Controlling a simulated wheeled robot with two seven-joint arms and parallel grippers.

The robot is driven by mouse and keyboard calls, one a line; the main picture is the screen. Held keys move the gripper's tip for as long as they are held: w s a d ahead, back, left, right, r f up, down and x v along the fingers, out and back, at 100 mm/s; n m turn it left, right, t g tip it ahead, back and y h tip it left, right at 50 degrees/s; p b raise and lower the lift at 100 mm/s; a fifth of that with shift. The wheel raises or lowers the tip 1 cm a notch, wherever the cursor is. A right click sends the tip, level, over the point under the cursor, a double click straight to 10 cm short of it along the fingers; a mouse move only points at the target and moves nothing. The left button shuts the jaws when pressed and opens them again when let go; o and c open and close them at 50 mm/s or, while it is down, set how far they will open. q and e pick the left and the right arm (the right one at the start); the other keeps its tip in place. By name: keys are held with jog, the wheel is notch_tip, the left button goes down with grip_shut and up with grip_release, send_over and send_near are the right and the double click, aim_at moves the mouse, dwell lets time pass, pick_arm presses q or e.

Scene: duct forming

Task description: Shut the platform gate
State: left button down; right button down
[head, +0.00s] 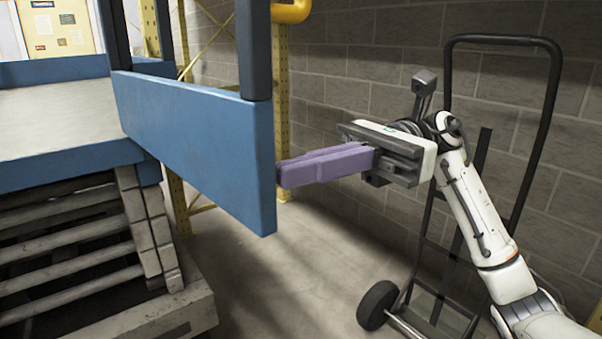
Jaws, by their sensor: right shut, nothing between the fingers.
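The platform gate (195,135) is a blue panel with dark uprights. It stands swung out at an angle from the blue-edged platform (60,158) at left, with a gap between its near end and the platform. My right gripper (284,174) has purple fingers, closed together and empty. Its fingertips are right beside the gate's near right edge, pointing left; I cannot tell whether they touch it. My left gripper is not in view.
A black hand truck (548,130) with a wheel (377,305) stands behind my right arm against the grey block wall (350,60). Yellow rack posts (281,100) rise behind the gate. The concrete floor (270,285) below the gate is clear.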

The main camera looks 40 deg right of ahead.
jog(key=a+p, duration=0.1)
jog(key=a, duration=1)
jog(key=shift+w+p, duration=0.2)
jog(key=shift+p, duration=0.2)
